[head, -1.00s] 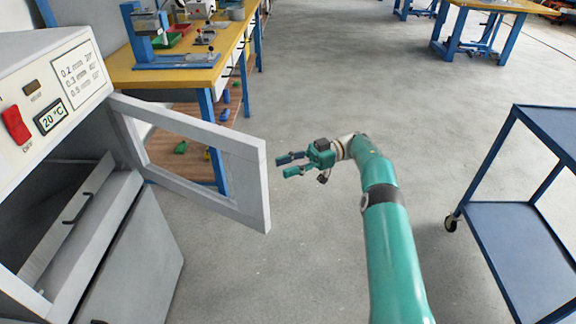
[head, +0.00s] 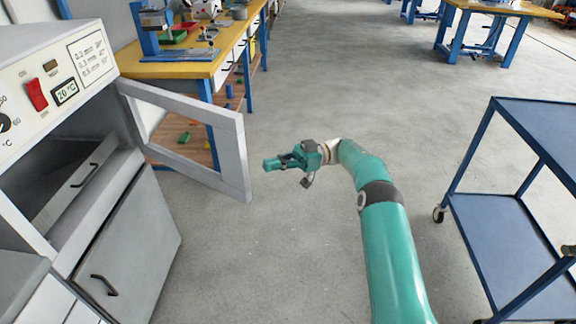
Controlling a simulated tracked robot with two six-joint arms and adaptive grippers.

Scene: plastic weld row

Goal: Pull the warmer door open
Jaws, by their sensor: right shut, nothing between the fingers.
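The warmer (head: 62,120) is a pale grey cabinet at the left, with a red switch and a display reading 20 °C. Its framed window door (head: 233,160) stands wide open, swung out to the right from its hinge side. The open cavity shows a drawer-like tray with a dark handle (head: 84,175). My right gripper (head: 271,164) is shut and empty, just right of the door's free edge, with a small gap seen between them. My left gripper is not in view.
A lower cabinet front with a dark handle (head: 104,285) is closed under the cavity. A yellow-topped workbench (head: 190,68) stands behind the door. A blue trolley (head: 515,235) stands at the right. The grey floor between is clear.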

